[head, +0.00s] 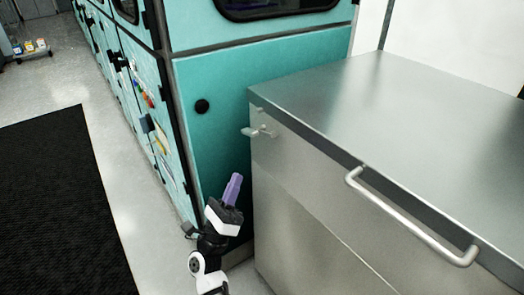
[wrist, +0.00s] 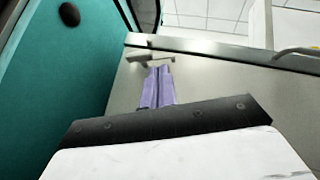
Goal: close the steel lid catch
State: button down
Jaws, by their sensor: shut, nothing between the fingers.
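The steel cabinet's lid (head: 400,105) is flat and bare. A bar handle (head: 410,215) juts from its front edge, right of the catch. A teal cabinet (head: 215,125) with a black knob (head: 202,106) stands close on the left. A black mat (head: 60,205) lies on the open floor.

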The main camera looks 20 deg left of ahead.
aim_at(259, 132)
notch_tip(259, 132, down, 5)
jog(key=w+d+m+g+h, duration=0.1)
jog(key=d+m+h, duration=0.1)
jog(key=d, duration=0.1)
jog(key=a+p+x, duration=0.1)
jog(key=p+x, duration=0.1)
jog(key=x, duration=0.4)
jog(key=a+r+p+x, duration=0.1)
jog(key=p+x, duration=0.2)
jog(key=x, duration=0.3)
jog(key=shift+s+d+r+g, duration=0.15)
jog(key=shift+r+g, duration=0.15)
jog(key=shift+r, duration=0.1)
jog(key=shift+r+n+y+p, duration=0.15)
jog(key=shift+n+y+p, duration=0.15)
jog(key=shift+y+p, duration=0.3)
